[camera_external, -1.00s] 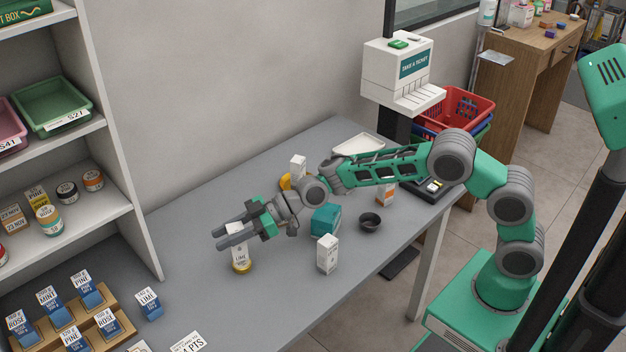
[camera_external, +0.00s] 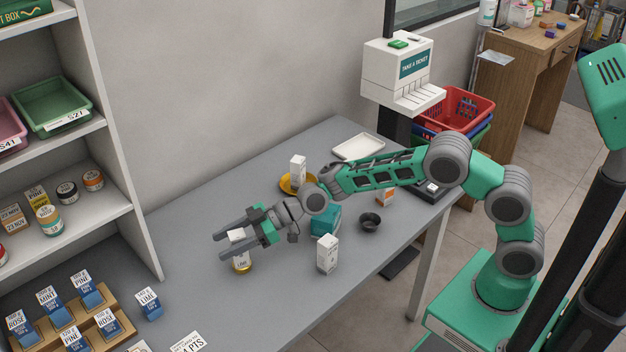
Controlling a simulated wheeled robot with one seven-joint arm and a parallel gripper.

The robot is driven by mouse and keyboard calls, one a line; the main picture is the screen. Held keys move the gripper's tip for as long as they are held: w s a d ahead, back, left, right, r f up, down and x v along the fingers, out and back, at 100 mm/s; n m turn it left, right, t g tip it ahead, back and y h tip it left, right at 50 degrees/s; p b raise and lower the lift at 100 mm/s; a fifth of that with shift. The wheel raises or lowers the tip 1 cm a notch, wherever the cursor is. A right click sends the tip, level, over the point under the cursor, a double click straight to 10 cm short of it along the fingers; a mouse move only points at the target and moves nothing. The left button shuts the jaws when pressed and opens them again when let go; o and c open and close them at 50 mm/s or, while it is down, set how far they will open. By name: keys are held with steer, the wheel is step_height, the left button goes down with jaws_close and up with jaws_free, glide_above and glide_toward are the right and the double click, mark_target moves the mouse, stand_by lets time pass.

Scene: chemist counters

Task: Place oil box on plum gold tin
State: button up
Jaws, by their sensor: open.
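A small gold tin (camera_external: 242,268) stands on the grey counter, left of centre. A white box (camera_external: 237,235) shows directly above it, upright and apparently resting on it; the lettering is too small to read surely. My gripper (camera_external: 223,245) is open, with one finger on each side of the white box. The fingers partly cover the box, so I cannot tell whether they touch it. The contact between box and tin is partly hidden.
A white box (camera_external: 327,254), a teal box (camera_external: 325,220) and a dark bowl (camera_external: 369,222) stand right of my gripper. Behind are a yellow dish (camera_external: 286,185) with a white box by it and a white tray (camera_external: 358,147). Shelves (camera_external: 140,235) stand left. The counter's front middle is clear.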

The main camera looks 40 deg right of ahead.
steer(key=v, duration=1.2)
steer(key=shift+b, duration=0.45)
steer(key=shift+w+r, duration=0.1)
steer(key=shift+r, duration=0.05)
